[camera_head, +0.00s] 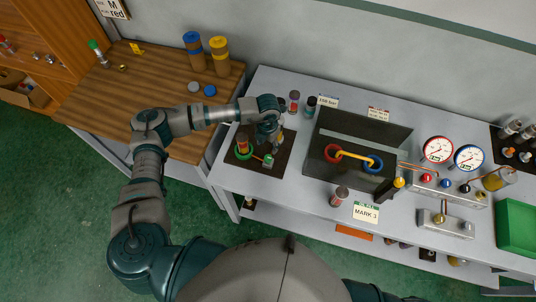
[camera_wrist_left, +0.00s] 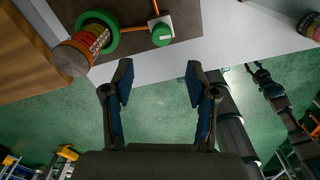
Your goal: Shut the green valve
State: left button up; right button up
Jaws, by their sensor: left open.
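A green ring (camera_head: 243,153), like a handwheel, sits around a red and yellow labelled cylinder on a dark plate (camera_head: 283,157) at the left end of the grey bench. It also shows in the left wrist view (camera_wrist_left: 112,34) at the upper left. A thin orange pipe joins it to a small pale block with a green round knob (camera_head: 268,160), which also shows in the wrist view (camera_wrist_left: 161,35). My left gripper (camera_wrist_left: 159,82) is open and empty, its fingers apart from the knob, which appears beyond them. In the head view the gripper (camera_head: 275,138) is above the plate. My right gripper is not identifiable.
A black tray with red and blue rings joined by a yellow bar (camera_head: 352,155) stands right of the plate. Gauges (camera_head: 438,149) and a green bin (camera_head: 516,227) are farther right. A wooden table (camera_head: 140,85) adjoins at left.

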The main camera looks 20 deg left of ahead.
aim_at(268, 157)
pick_arm(q)
notch_tip(268, 157, down, 8)
jog(key=shift+f+p, duration=0.15)
jog(key=shift+p, duration=0.5)
jog(key=shift+d+f, duration=0.25)
jog(key=shift+f, duration=0.4)
jog(key=shift+a, duration=0.2)
grip_shut()
